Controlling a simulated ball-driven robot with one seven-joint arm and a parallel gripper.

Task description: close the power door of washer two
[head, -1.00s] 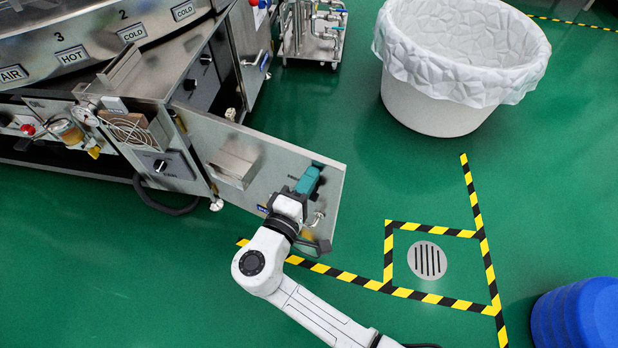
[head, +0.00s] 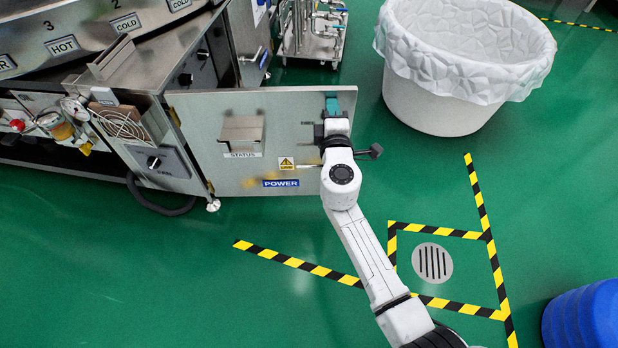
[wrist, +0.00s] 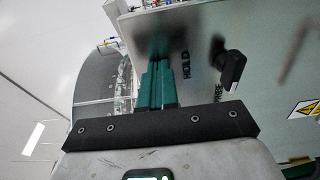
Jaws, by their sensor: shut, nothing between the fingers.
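The power door (head: 290,125) is a grey metal panel with a blue POWER label, a STATUS label and a small box on its face. It stands swung open from the cabinet at its left edge. My gripper (head: 332,104) has teal fingers and is at the door's free right end, near its top edge. The fingers are shut and empty. In the wrist view, the teal fingers (wrist: 157,85) lie close in front of the door (wrist: 290,60), left of a black handle (wrist: 232,68). I cannot tell for sure whether they touch it.
The washer cabinet (head: 140,75) stands at the left, with an open bay of wiring. A lined white bin (head: 440,105) stands at the upper right and a blue barrel (head: 590,320) at the lower right. Green floor with striped tape and a drain (head: 432,263) is clear below the door.

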